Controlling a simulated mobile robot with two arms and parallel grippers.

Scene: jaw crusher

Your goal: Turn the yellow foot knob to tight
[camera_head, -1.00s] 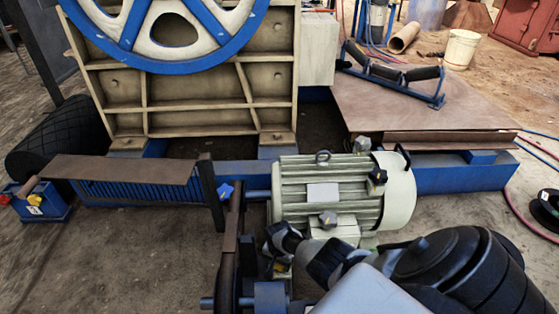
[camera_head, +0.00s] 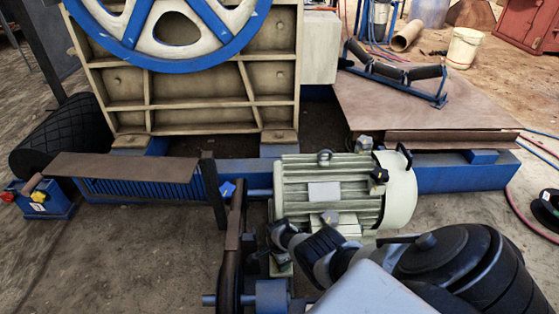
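The yellow foot knob by the motor's foot cannot be made out; my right gripper and wrist cover much of that spot. The grey-green motor (camera_head: 330,190) sits on the blue frame right of the belt guard. My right gripper (camera_head: 276,236) points left at the motor's lower left foot, close in front of it. Its fingertips are small and dark here, so I cannot see if they hold anything. A different yellow knob (camera_head: 38,197) is on the blue box (camera_head: 45,207) at the far left. My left gripper is out of view.
Open ground lies at the lower left.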

